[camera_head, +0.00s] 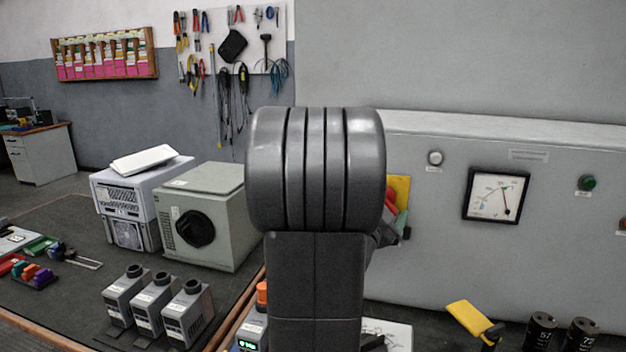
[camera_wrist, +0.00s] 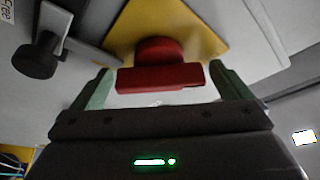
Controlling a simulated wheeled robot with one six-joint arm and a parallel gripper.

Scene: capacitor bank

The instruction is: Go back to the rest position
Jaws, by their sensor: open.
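My gripper (camera_wrist: 163,88) is open in the wrist view, its two green fingers standing on either side of a red switch handle (camera_wrist: 160,78). A gap shows between the handle and each finger. The handle sits on a yellow plate (camera_wrist: 205,40) on the grey cabinet. In the head view my dark arm fills the middle and hides most of the gripper. Just right of the arm, parts of the yellow plate (camera_head: 402,186), the red handle (camera_head: 391,193) and a green fingertip (camera_head: 403,224) show against the cabinet front.
The grey cabinet (camera_head: 450,260) carries a dial gauge (camera_head: 496,195), a white button (camera_head: 435,158) and a green button (camera_head: 587,183). A yellow-handled tool (camera_head: 468,318) and dark capacitors (camera_head: 540,330) are below. Grey boxes (camera_head: 205,215) stand on the left bench. A black knob (camera_wrist: 36,60) is near the gripper.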

